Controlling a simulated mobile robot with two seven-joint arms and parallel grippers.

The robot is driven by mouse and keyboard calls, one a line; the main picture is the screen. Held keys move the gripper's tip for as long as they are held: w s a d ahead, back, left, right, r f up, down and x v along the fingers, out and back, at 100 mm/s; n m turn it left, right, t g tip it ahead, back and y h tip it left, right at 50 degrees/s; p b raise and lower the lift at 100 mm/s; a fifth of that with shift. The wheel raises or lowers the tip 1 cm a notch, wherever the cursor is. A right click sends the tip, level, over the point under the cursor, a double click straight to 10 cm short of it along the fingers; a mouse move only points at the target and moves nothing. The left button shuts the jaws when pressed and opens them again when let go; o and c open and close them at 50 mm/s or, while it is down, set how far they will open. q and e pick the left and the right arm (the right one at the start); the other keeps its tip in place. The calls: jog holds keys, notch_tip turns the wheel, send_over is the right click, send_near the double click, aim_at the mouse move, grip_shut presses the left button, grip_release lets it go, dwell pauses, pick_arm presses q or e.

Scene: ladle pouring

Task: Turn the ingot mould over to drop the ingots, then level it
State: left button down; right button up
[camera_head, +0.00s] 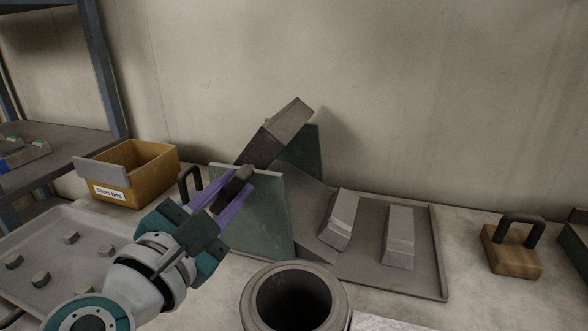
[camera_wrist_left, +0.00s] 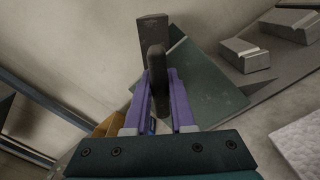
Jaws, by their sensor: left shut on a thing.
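The grey ingot mould (camera_head: 281,130) is steeply tilted between two green upright plates (camera_head: 246,213), its raised end toward the wall. My left gripper (camera_head: 236,187) is shut on the mould's dark handle, in front of the near plate. The left wrist view shows the handle between the purple fingers and the mould's end (camera_wrist_left: 153,31) beyond the plate. Two grey ingots (camera_head: 340,220) (camera_head: 399,238) lie apart on the grey tray (camera_head: 365,284) to the right of the plates. The inside of the mould is hidden. My right gripper is not in view.
A round dark pot (camera_head: 254,318) stands in front of the plates. A yellow labelled bin (camera_head: 155,168) and a tray with several small blocks (camera_head: 45,289) are at left. A wooden block with a black handle (camera_head: 511,252) stands at right.

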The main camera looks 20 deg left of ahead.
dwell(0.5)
pick_arm(q)
jog(key=c, duration=0.8)
grip_release()
jog(key=shift+o, duration=0.2)
jog(key=s, duration=1)
jog(key=shift+a, duration=0.15)
